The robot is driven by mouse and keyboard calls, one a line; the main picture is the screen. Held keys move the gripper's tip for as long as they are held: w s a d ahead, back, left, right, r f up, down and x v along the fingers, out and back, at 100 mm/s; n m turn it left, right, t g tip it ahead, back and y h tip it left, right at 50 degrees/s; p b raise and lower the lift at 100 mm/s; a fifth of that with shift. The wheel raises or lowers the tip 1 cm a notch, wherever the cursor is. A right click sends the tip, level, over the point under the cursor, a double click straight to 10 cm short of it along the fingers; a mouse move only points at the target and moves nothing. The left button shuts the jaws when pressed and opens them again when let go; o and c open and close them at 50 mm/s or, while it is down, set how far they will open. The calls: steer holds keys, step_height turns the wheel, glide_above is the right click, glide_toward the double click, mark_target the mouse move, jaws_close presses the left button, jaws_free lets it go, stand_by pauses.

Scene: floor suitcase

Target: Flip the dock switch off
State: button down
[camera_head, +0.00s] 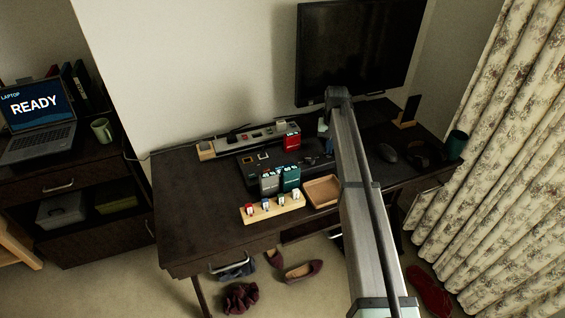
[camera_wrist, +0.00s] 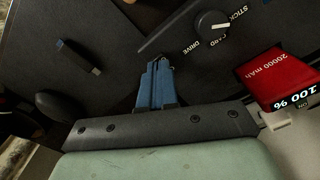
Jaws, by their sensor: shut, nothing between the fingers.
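In the wrist view my gripper (camera_wrist: 155,70) has blue fingers pressed together, with nothing between them. The fingertips are beside the edge of a dark panel that looks like the dock (camera_wrist: 185,22). It carries a round black selector knob (camera_wrist: 212,25) with a white pointer line and the labels STICK, CARD and DRIVE. In the head view the black dock (camera_head: 253,180) lies on the desk behind grey and teal blocks. I cannot clearly make out an on/off switch on it. My arm hides part of the desk there, and my fingertips do not show clearly.
A red 20000 mAh power bank (camera_wrist: 275,72) reads 100 % and ON. A dark USB stick (camera_wrist: 80,57) lies left of my fingers. On the desk (camera_head: 185,195) are a wooden tray (camera_head: 322,206), a stick rack (camera_head: 272,218) and a mouse (camera_head: 387,152). The desk's left side is clear.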

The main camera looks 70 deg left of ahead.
steer(key=shift+f, duration=1)
stand_by(0.8)
steer(key=shift+r, duration=0.1)
steer(key=shift+r, duration=3.45)
